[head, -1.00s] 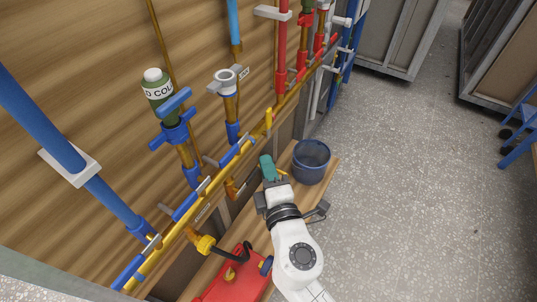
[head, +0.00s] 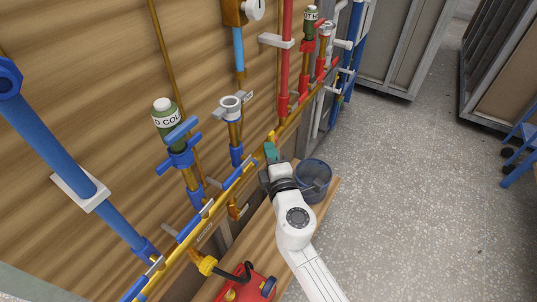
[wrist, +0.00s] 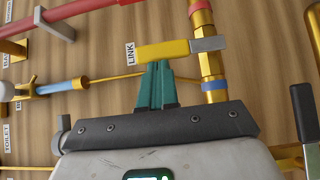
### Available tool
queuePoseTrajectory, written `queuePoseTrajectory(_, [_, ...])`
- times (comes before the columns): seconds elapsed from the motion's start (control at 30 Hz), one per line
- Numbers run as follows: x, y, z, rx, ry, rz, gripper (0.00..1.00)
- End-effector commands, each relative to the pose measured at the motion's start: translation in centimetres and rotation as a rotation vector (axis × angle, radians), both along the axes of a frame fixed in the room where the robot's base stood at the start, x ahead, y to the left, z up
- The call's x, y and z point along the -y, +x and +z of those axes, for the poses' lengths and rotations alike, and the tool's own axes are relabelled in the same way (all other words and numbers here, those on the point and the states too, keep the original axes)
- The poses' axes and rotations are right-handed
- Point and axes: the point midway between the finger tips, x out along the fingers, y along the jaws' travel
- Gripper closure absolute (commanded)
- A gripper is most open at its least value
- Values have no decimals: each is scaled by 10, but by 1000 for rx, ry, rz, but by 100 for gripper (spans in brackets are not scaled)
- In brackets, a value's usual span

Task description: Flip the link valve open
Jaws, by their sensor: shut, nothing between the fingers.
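The link valve's yellow lever (wrist: 164,51) sits beside a "LINK" label (wrist: 130,53) in the wrist view. Its grey end (wrist: 209,43) meets a brass valve body (wrist: 211,66), and the lever lies crosswise to that pipe. In the head view only a bit of the yellow lever (head: 270,136) shows above my fingers. My gripper (wrist: 157,66) has green fingers, shut with nothing between them. The fingertips are right at the lever's near edge; I cannot tell whether they touch. My gripper (head: 270,147) also shows in the head view.
A blue bucket (head: 313,182) and a red toolbox-like object (head: 248,286) stand on a wooden bench (head: 262,238). Blue-handled valves (head: 187,225) line the yellow pipe at left. Red pipes (head: 286,60) rise behind. The floor at right (head: 410,200) is open.

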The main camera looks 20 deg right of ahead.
Motion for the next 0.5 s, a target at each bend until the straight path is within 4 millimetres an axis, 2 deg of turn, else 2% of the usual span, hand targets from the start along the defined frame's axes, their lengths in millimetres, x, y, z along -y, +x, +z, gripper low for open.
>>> queuePoseTrajectory(0.5, [0, 2, 4, -27, 37, 0, 100])
